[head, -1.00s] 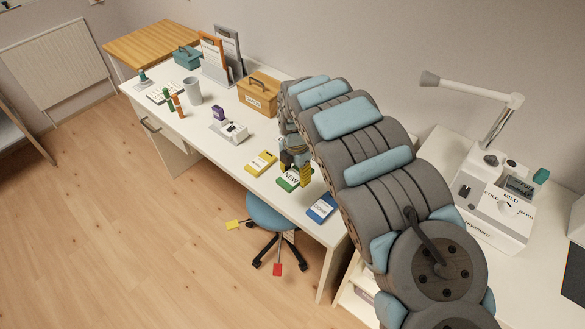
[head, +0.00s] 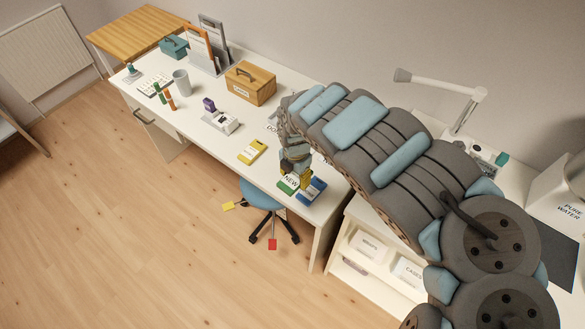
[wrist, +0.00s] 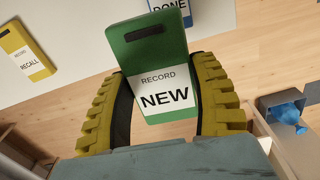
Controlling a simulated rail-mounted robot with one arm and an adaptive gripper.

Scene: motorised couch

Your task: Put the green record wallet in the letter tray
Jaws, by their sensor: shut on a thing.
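The green record wallet (head: 288,183), labelled NEW, is held in my gripper (head: 295,168) at the desk's front edge. In the wrist view the wallet (wrist: 148,50) is between the two yellow ribbed fingers of my gripper (wrist: 160,70), which are shut on it. It looks raised clear of the desk, with floor visible around it. I cannot make out the letter tray for certain; a partly hidden item with lettering (head: 271,127) shows beside my arm, which covers that part of the desk.
A blue wallet (head: 312,190) lies just right of the green one; a yellow wallet (head: 252,152) lies to the left. A wooden box (head: 250,85), a white device (head: 221,121) and a grey cup (head: 181,82) stand further along the desk. A blue stool (head: 260,193) is below.

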